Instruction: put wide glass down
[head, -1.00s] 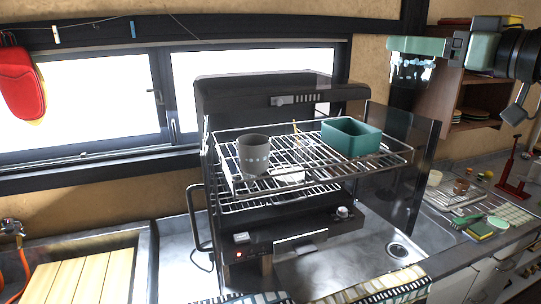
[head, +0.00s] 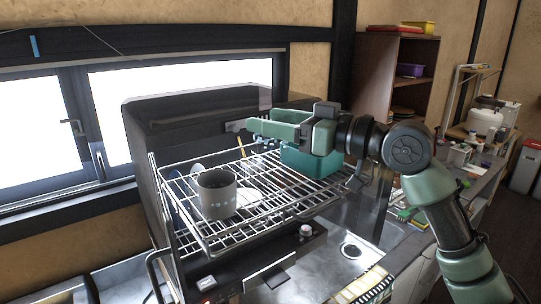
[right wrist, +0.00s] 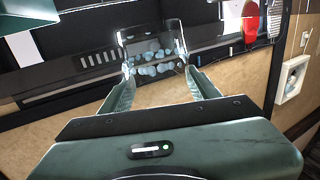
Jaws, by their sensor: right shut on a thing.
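My right gripper (head: 258,129) is shut on the wide glass, a clear glass with pale blue dots. In the head view the glass (head: 254,162) shows only faintly below the fingers, over the back part of the wire rack (head: 270,213). I cannot tell whether its base touches the wires. In the right wrist view the glass (right wrist: 152,52) sits between the two fingertips (right wrist: 153,80), its dots clear. My left gripper is not in view.
A grey cup (head: 216,196) stands at the rack's left front. A teal box (head: 312,162) sits at the rack's right, close under my right gripper. Plates and a thin wooden utensil (head: 243,148) are between them. The dark machine housing (head: 190,115) rises behind the rack.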

